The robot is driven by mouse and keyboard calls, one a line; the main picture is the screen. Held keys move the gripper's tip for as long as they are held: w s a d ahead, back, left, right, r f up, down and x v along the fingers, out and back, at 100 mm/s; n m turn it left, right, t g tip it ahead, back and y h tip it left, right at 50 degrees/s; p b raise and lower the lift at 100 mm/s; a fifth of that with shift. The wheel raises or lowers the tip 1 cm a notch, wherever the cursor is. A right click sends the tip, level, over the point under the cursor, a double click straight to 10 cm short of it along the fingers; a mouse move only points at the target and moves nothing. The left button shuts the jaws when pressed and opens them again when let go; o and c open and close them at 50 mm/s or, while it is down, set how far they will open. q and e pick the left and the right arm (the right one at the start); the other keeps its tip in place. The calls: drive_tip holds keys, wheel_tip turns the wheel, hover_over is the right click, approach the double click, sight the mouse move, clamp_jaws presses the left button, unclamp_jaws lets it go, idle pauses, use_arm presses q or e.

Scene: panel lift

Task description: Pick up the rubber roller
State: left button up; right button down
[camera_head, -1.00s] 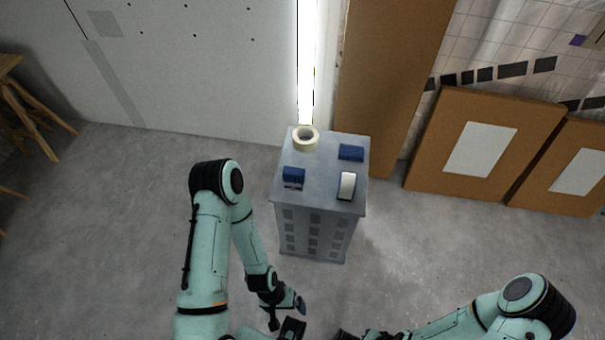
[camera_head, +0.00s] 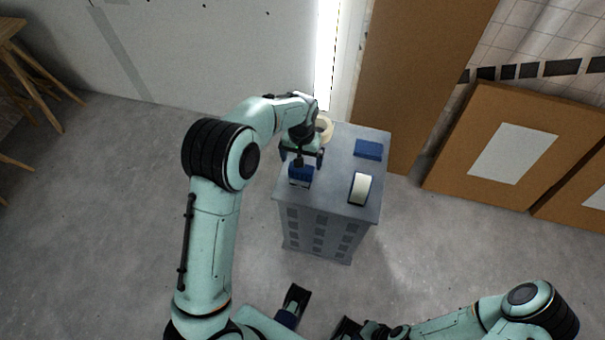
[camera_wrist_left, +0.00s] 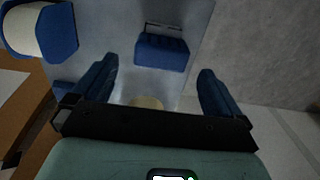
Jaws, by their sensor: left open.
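A white cylinder in a blue frame, which looks like the rubber roller (camera_head: 361,188), lies at the front right of the grey cabinet top (camera_head: 335,197). It also shows at the upper left of the left wrist view (camera_wrist_left: 35,30). My left gripper (camera_head: 302,160) is open and empty over the left side of the cabinet top. In the left wrist view, its spread fingers (camera_wrist_left: 155,80) are to the right of the roller, with a blue item with a metal part (camera_wrist_left: 162,50) ahead between them. My right gripper (camera_head: 345,328) is low at the bottom edge, partly cut off.
A beige tape roll (camera_head: 325,127) stands at the back of the cabinet top, partly behind my left wrist. A blue block (camera_head: 369,149) lies at the back right. Brown panels (camera_head: 500,145) lean on the wall at right. Open floor surrounds the cabinet's left and front.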

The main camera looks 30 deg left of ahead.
sight(301, 171)
use_arm(q)
wheel_tip(301, 171, down, 4)
drive_tip(key=shift+r, duration=0.15)
drive_tip(key=shift+w+a+f+b, duration=0.15)
drive_tip(key=shift+f, duration=1.2)
drive_tip(key=shift+w+a+f+b, duration=0.1)
drive_tip(key=shift+w+f+b, duration=0.05)
drive_tip(key=shift+f, duration=1.15)
drive_tip(key=c, duration=1)
drive_tip(key=shift+o, duration=0.2)
drive_tip(key=shift+r, duration=0.1)
wheel_tip(301, 171, up, 20)
drive_tip(key=p, duration=0.2)
